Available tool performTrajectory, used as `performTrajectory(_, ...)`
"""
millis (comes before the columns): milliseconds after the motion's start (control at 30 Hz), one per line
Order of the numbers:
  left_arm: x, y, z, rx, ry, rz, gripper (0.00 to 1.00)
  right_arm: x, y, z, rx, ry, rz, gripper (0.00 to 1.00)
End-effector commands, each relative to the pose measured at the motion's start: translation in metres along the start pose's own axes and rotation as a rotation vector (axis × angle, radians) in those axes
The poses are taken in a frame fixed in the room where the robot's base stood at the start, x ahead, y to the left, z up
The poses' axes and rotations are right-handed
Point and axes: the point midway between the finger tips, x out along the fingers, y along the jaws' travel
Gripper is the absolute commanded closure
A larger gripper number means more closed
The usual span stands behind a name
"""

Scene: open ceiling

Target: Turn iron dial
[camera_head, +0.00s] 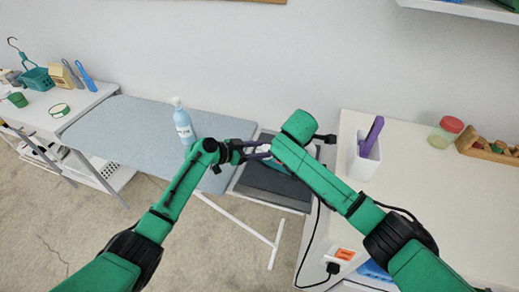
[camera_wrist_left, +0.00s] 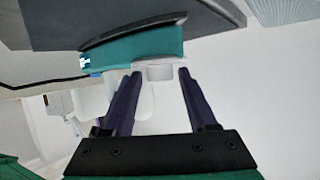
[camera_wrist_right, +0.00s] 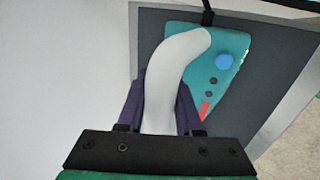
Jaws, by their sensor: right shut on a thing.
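The iron is teal with a white handle (camera_wrist_right: 180,62). In the right wrist view its body (camera_wrist_right: 208,75) lies on a dark pad and has a blue round knob (camera_wrist_right: 225,61), small dark dots and a red mark. My right gripper (camera_wrist_right: 160,98) is shut on the handle; my arm hides it in the head view. My left gripper (camera_head: 262,149) is open beside the iron. In the left wrist view its fingertips (camera_wrist_left: 159,75) are on either side of a white round part (camera_wrist_left: 159,72) at the teal body; I cannot tell whether they touch it or whether it is the dial.
The dark pad (camera_head: 272,191) lies between the blue-grey ironing board (camera_head: 130,125) and the white right counter (camera_head: 430,190). A spray bottle (camera_head: 183,125) stands on the board. A white cup (camera_head: 364,160) with a purple item and a red-lidded jar (camera_head: 446,132) stand on the counter.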

Motion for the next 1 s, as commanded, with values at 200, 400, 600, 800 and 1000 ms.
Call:
performTrajectory(200,-0.0003,-0.0001,0.0003,-0.001,0.0,-0.001,1.0,0.0003,-0.0007,-0.0003,0.0,0.001,-0.001,1.0)
performTrajectory(400,0.0003,0.0024,0.0036,-0.033,-0.012,-0.08,1.0,0.0002,-0.0007,-0.0004,0.0,0.001,-0.001,1.0)
performTrajectory(600,-0.001,0.0025,0.001,-0.052,-0.004,-0.132,1.0,0.0001,-0.0006,-0.0002,0.0,0.0,-0.002,1.0)
performTrajectory(800,-0.0009,0.0023,0.0008,-0.052,-0.004,-0.13,0.51,0.0003,-0.0005,0.0002,0.001,0.0,-0.001,1.0)
performTrajectory(1000,-0.0007,0.0026,0.0003,-0.053,-0.003,-0.129,0.28,0.0003,-0.0004,0.0003,0.001,-0.001,-0.001,1.0)
